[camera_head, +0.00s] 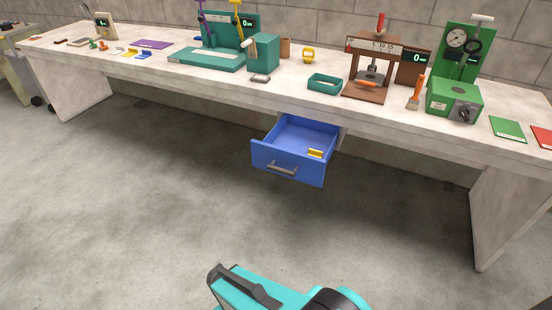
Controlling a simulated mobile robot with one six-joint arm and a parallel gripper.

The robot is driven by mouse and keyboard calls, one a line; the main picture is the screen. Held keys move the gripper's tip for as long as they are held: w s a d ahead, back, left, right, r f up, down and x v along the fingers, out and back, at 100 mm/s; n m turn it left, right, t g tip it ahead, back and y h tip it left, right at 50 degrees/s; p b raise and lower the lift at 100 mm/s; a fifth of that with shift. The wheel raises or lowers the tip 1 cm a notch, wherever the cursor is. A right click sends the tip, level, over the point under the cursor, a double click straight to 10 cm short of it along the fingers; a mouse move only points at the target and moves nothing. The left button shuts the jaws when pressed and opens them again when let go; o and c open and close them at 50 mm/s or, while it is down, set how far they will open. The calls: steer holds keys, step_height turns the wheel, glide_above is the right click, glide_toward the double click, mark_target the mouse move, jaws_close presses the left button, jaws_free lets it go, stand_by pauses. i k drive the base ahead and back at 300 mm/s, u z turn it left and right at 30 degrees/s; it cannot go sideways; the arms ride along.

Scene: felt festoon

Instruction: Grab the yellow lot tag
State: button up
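A small flat yellow piece (315,153), which looks like the yellow lot tag, lies inside the open blue drawer (287,164) under the bench. It is near the right side of the drawer floor, and no writing on it can be read. The drawer is pulled out and has a grey handle on its front. My gripper's fingers do not show. Only teal and black parts of my own body show at the bottom edge, well apart from the drawer.
The long pale bench (215,85) carries a teal press (215,58), a small teal tray (325,83), a brown press (368,75), a green gauge station (455,98) and a round yellow item (308,55). The concrete floor (150,200) before the bench is clear.

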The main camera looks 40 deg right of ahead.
mark_target(319, 154)
steer(key=z, duration=0.75)
steer(key=k, duration=0.5)
steer(key=z, duration=0.45)
steer(key=i, duration=0.5)
